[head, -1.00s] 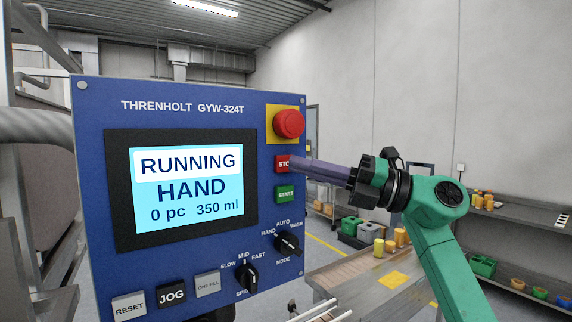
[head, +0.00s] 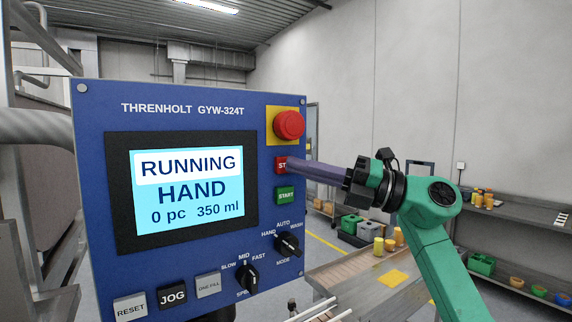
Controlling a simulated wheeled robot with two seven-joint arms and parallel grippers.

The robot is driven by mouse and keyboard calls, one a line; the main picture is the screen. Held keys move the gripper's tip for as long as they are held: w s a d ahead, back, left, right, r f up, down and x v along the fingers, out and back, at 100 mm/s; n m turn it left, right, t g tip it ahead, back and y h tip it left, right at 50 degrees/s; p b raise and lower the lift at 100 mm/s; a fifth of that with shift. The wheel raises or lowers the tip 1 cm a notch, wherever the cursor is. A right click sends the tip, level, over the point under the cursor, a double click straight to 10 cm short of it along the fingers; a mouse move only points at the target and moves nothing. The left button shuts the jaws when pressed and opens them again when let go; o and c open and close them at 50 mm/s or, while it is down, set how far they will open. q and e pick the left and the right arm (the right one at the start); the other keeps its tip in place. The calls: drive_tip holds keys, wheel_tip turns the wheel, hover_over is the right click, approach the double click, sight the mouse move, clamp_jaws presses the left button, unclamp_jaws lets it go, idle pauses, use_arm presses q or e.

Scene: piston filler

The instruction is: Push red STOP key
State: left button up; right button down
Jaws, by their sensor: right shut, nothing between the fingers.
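The red STOP key (head: 280,165) sits on the blue control panel (head: 180,90), below the red mushroom button and above the green START key (head: 286,195). My right gripper (head: 290,168) is shut and empty. Its fingertips are at the STOP key and cover the right part of its lettering; I cannot tell whether they touch it. The screen (head: 188,188) reads RUNNING, HAND, 0 pc, 350 ml. My left gripper is not in view.
The red mushroom button (head: 289,124) on its yellow plate is close above the fingertips. Selector knobs (head: 287,244) and RESET, JOG and ONE FILL keys are lower on the panel. A conveyor (head: 370,278) and shelves with yellow and green containers stand behind at right.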

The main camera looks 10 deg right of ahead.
drive_tip(key=shift+w+a+p, duration=0.15)
drive_tip(key=shift+w+p, duration=0.2)
drive_tip(key=shift+p, duration=0.05)
idle(0.4)
idle(0.4)
drive_tip(key=shift+s+d+b, duration=0.3)
drive_tip(key=shift+s+b, duration=0.2)
drive_tip(key=shift+s, duration=0.2)
drive_tip(key=s+b, duration=0.1)
drive_tip(key=s+d, duration=0.1)
drive_tip(key=s, duration=0.1)
drive_tip(key=s+b, duration=0.1)
drive_tip(key=shift+s+d+b, duration=0.3)
drive_tip(key=shift+s+d, duration=0.05)
drive_tip(key=shift+d, duration=0.05)
